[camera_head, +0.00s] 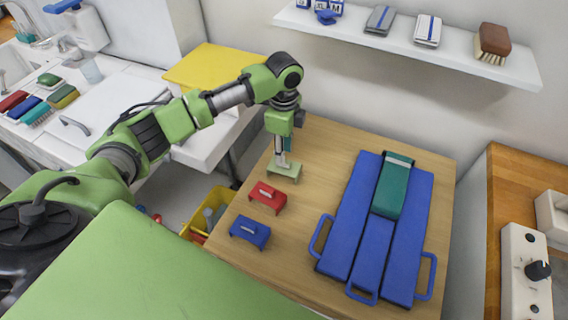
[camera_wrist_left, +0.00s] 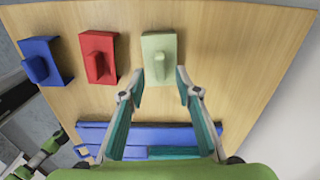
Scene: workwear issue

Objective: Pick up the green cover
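The pale green cover (camera_head: 285,172) lies on the wooden table near its left back edge, at the end of a row with a red cover (camera_head: 268,196) and a blue cover (camera_head: 250,232). In the left wrist view the green cover (camera_wrist_left: 160,46) has a raised grip on top. My left gripper (camera_head: 283,160) points down over the green cover. In the wrist view its two fingertips (camera_wrist_left: 159,82) are spread apart, with the raised grip between and just beyond them. Nothing is held; whether the fingers touch the cover is unclear. My right gripper is not in view.
A blue tray (camera_head: 407,255) with loop handles lies right of the covers and carries a teal box (camera_head: 394,187). A yellow bin (camera_head: 196,222) stands below the table's left edge. A white wall shelf (camera_head: 460,62) hangs behind. Bare tabletop separates covers and tray.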

